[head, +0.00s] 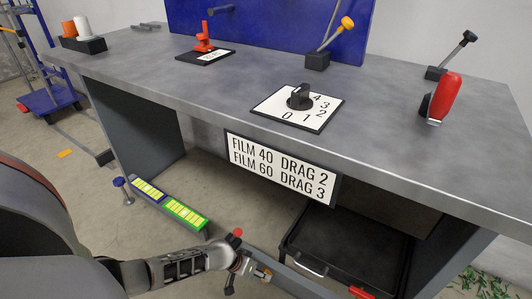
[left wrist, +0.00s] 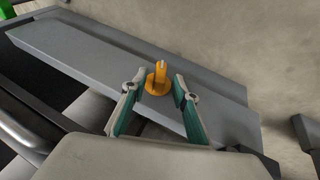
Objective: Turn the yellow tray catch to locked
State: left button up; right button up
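The yellow tray catch (left wrist: 158,80) is an orange-yellow round knob with a raised grip, mounted on a grey bar in the left wrist view. My left gripper (left wrist: 156,90) is open, with one teal-padded finger on each side of the catch and a visible gap to each. In the head view my left gripper (head: 256,268) is low in front of the bench, with a small yellow part, likely the catch, beside its fingers. The lock marking and exact contact cannot be made out. My right gripper is in neither view.
A grey bar (left wrist: 80,50) carries the catch. A black tray (head: 345,240) sits under the bench (head: 200,85) at right. A red knob (head: 238,232) rises close to my left gripper. A bar with blue and green labelled panels (head: 185,213) lies to its left.

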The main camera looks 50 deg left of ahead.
pick_arm(q)
jog(key=shift+d+f, duration=0.1)
jog(key=shift+f, duration=0.55)
jog(key=shift+w, duration=0.45)
grip_shut()
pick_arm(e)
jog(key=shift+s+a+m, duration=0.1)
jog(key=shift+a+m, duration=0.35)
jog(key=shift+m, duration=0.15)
